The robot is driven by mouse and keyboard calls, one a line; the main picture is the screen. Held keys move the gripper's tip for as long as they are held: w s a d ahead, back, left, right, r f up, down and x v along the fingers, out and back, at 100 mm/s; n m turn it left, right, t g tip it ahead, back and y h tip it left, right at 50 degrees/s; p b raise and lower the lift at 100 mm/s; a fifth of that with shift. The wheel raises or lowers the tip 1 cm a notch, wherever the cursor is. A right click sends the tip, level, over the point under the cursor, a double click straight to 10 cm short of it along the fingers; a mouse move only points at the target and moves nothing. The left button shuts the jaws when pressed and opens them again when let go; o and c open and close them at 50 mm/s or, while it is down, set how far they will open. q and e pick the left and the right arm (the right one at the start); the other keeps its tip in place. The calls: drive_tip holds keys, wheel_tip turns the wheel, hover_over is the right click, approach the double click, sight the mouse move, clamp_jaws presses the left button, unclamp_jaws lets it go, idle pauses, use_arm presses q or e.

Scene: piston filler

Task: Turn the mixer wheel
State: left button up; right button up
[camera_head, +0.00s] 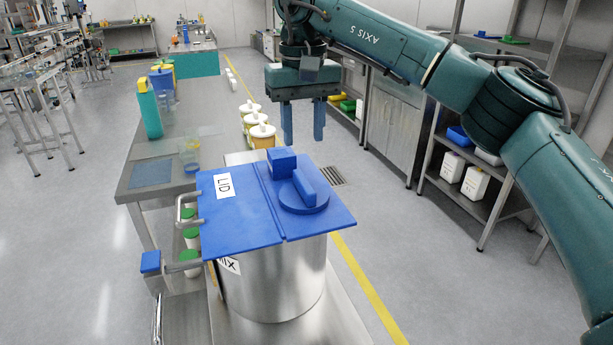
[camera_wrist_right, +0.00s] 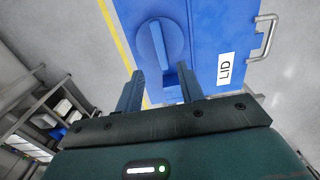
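The blue mixer wheel (camera_head: 318,203) is a round disc with a raised bar across it, set on the flat blue lid (camera_head: 235,222) of a steel vessel (camera_head: 285,285). It also shows in the right wrist view (camera_wrist_right: 157,45), beyond my fingertips. A blue block (camera_head: 281,163) stands on the lid beside the wheel. My right gripper (camera_head: 303,138) hangs above and behind the wheel, fingers pointing down, apart and with nothing visible between them. In the right wrist view my right gripper (camera_wrist_right: 160,84) shows two separated fingers short of the wheel. My left gripper is not in view.
A steel table (camera_head: 190,100) with a green bottle (camera_head: 149,108) stands left of the vessel. A handle with a blue end (camera_head: 151,262) sticks out at lower left. Shelves (camera_head: 470,170) stand at the right. The floor right of the vessel is clear.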

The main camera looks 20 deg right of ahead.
sight(304, 180)
wheel_tip(304, 180, down, 10)
drive_tip(key=shift+r+p, duration=0.1)
drive_tip(key=shift+p, duration=0.3)
clamp_jaws()
